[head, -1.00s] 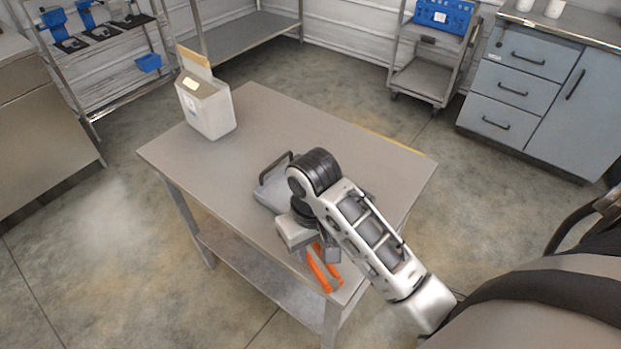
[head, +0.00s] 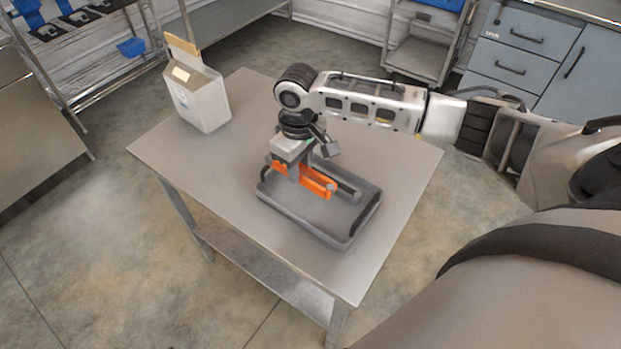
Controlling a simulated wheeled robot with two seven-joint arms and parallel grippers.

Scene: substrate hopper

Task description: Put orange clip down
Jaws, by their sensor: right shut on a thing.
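The orange clip (head: 318,184) is in my right gripper (head: 300,172), which points down and is shut on it. Part of the clip shows on either side of the fingers. The clip is over the grey flat slab (head: 318,224), which has rounded corners and a dark bar handle along its right side. I cannot tell whether the clip touches the slab. The slab lies on the metal table (head: 225,215). My left gripper is not in view.
A white container (head: 203,102) with a raised tan flap stands at the table's far left corner. The tabletop left of the slab is bare. A blue-grey drawer cabinet (head: 522,62), a trolley (head: 418,57) and a rack with blue items (head: 131,47) stand beyond the table.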

